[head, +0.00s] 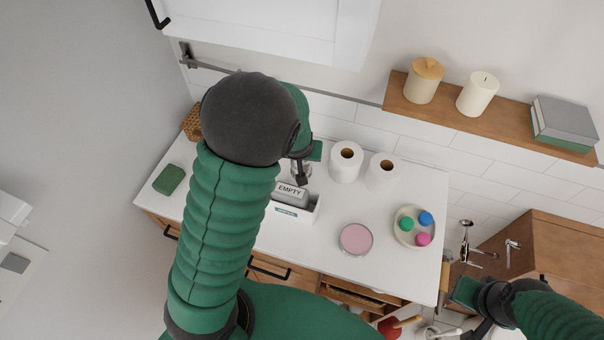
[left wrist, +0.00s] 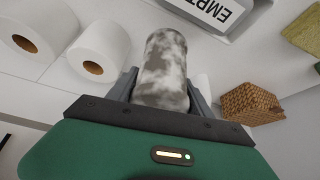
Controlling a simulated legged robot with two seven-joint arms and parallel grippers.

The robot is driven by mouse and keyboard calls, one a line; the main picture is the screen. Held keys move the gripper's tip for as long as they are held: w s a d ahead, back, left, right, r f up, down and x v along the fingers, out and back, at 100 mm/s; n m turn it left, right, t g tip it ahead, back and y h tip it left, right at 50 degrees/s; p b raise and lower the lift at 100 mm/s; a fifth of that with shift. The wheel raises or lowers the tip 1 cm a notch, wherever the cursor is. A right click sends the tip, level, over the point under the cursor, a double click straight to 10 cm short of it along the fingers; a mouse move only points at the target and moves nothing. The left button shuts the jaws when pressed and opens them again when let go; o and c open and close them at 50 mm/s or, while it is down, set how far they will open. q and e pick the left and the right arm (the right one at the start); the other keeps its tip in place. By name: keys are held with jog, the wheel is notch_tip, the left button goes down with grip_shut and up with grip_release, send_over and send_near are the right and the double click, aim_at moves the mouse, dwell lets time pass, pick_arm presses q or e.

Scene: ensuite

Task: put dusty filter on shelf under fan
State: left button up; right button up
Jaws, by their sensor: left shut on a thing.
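The dusty filter (left wrist: 165,70) is a grey and white mottled cylinder, held between the fingers of my left gripper (left wrist: 163,88) in the left wrist view. In the head view my left gripper (head: 302,172) is over the back of the white counter, beside a bin labelled EMPTY (head: 291,207); the filter is mostly hidden there by the gripper. My right gripper (head: 468,312) is at the lower right, beyond the counter's right edge; its finger opening is unclear. No fan is in view, so I cannot tell which shelf lies under one.
Two paper rolls (head: 346,162) stand right of my left gripper. A pink round dish (head: 356,239) and a plate with coloured balls (head: 404,237) are on the counter (head: 315,255). A wooden wall shelf (head: 400,104) holds candles and books. A wicker basket (left wrist: 249,104) is at the back left.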

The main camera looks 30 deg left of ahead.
pick_arm(q)
jog(key=f, duration=0.4)
jog(key=shift+s, duration=0.2)
jog(key=shift+d+f, duration=0.2)
jog(key=shift+f, duration=0.05)
jog(key=f, duration=0.4)
jog(key=shift+d, duration=0.2)
jog(key=shift+w+a+f, duration=0.15)
jog(key=o, duration=1.5)
jog(key=shift+a, duration=0.2)
jog(key=shift+o, duration=0.2)
jog(key=shift+d, duration=0.15)
